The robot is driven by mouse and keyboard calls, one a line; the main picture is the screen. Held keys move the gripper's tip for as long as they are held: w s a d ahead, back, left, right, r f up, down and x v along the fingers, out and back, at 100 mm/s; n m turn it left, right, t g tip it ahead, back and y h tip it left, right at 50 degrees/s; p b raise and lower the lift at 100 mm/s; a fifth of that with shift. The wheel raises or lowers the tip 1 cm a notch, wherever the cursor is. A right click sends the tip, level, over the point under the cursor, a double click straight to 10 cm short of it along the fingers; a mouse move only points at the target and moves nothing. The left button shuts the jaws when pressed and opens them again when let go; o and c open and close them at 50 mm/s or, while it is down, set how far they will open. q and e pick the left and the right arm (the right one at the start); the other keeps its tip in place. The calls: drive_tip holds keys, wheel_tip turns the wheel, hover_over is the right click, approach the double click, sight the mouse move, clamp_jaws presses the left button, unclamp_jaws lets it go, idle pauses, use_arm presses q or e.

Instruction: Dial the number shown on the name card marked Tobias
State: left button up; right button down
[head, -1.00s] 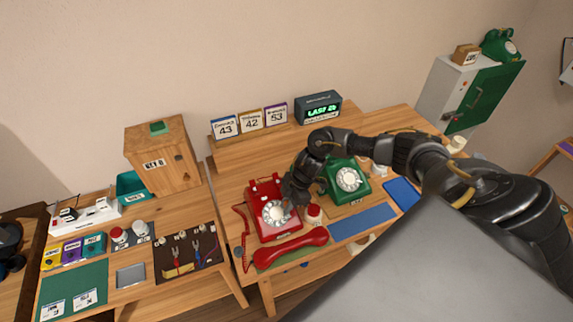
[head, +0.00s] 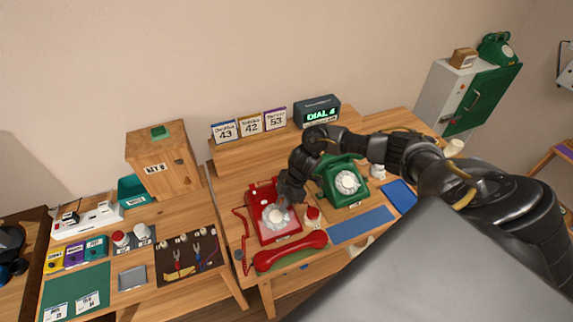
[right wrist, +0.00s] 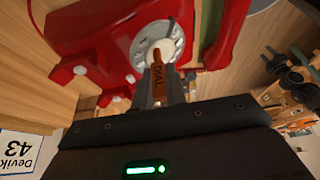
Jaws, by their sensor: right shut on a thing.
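Three name cards stand on the shelf: a blue-edged one reading 43 (head: 225,132), a middle one reading 42 (head: 250,124) and a purple-edged one reading 53 (head: 275,118). Their names are too blurred to read surely in the head view. The red phone (head: 264,196) has a pale rotary dial (head: 276,217). Its red handset (head: 290,250) lies off the cradle in front. My right gripper (head: 285,202) is over the dial, shut on an orange-brown stick marked DIAL (right wrist: 157,70). The stick's tip is at the dial; contact is unclear. My left gripper is out of view.
A display (head: 319,112) reads "DIAL 4". A blue mat (head: 361,224) lies in front. A side table at left holds a wooden box (head: 162,160).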

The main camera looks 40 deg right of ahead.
drive_tip(key=shift+w+a+r, duration=0.1)
drive_tip(key=shift+w+r, duration=0.15)
drive_tip(key=shift+w, duration=0.25)
drive_tip(key=shift+w+a+r, duration=0.1)
drive_tip(key=shift+w+r, duration=0.15)
drive_tip(key=shift+w, duration=0.25)
drive_tip(key=shift+f, duration=0.15)
drive_tip(key=shift+w+d+f+b, duration=0.1)
drive_tip(key=shift+w+f+b, duration=0.1)
drive_tip(key=shift+f+b, duration=0.3)
drive_tip(key=shift+r, duration=0.1)
drive_tip(key=shift+w+f, duration=0.2)
drive_tip(key=shift+f, duration=0.25)
drive_tip(key=shift+d, duration=0.1)
idle(0.4)
